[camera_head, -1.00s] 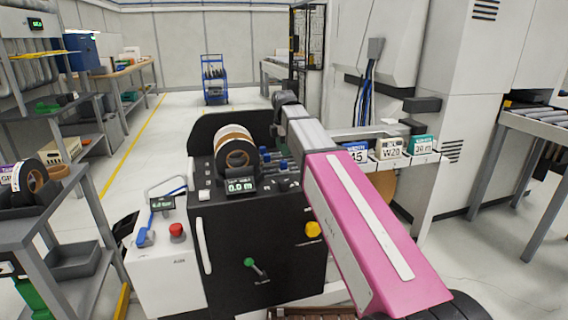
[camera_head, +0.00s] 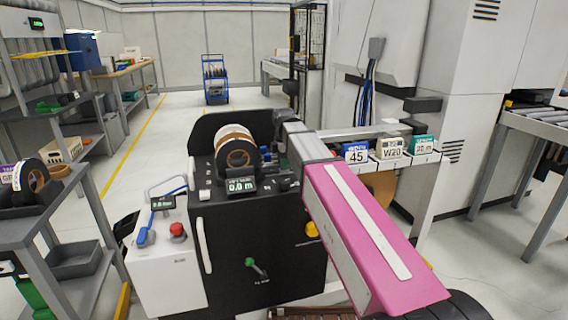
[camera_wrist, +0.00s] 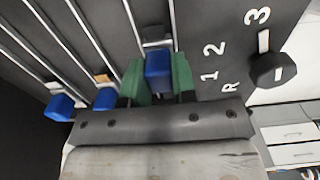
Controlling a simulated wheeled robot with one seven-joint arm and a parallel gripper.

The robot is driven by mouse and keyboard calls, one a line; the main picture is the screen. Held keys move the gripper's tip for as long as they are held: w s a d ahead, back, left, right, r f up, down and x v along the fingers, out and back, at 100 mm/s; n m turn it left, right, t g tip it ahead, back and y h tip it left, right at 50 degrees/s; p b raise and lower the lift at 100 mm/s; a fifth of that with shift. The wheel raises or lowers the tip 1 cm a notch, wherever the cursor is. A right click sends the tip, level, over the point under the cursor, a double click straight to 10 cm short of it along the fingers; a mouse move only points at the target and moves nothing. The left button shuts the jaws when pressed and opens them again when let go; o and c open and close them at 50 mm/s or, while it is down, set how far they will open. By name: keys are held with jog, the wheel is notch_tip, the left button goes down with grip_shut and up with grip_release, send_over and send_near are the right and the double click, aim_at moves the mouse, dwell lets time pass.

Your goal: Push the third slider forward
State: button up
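In the wrist view my gripper (camera_wrist: 158,80) has green fingers, one on each side of a blue slider knob (camera_wrist: 159,66), the rightmost of three, with no clear gap showing beside it. I take this knob as the third slider. Two more blue knobs, the left one (camera_wrist: 60,107) and the middle one (camera_wrist: 106,98), stand to the left of the fingers, nearer the gripper body. Pale straight rails run up the dark panel from the knobs. In the head view my pink arm reaches over the black machine (camera_head: 285,225) and hides the sliders and my fingertips.
A black knob (camera_wrist: 273,71) stands right of the fingers, by the printed marks 1, 2, 3 and R. On the machine sit a tape roll (camera_head: 237,152) and a display (camera_head: 241,186). A rail with labelled boxes (camera_head: 391,149) stands right of my arm.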

grip_shut()
jog(key=shift+w+d, duration=0.2)
jog(key=shift+d, duration=0.55)
jog(key=shift+w+d, duration=0.25)
jog(key=shift+d, duration=0.5)
jog(key=shift+w+d, duration=0.2)
jog(key=shift+d, duration=0.55)
jog(key=o, duration=0.9)
grip_release()
jog(key=shift+d, duration=0.1)
jog(key=shift+c, duration=0.2)
notch_tip(320, 180, up, 11)
jog(key=shift+f, duration=0.1)
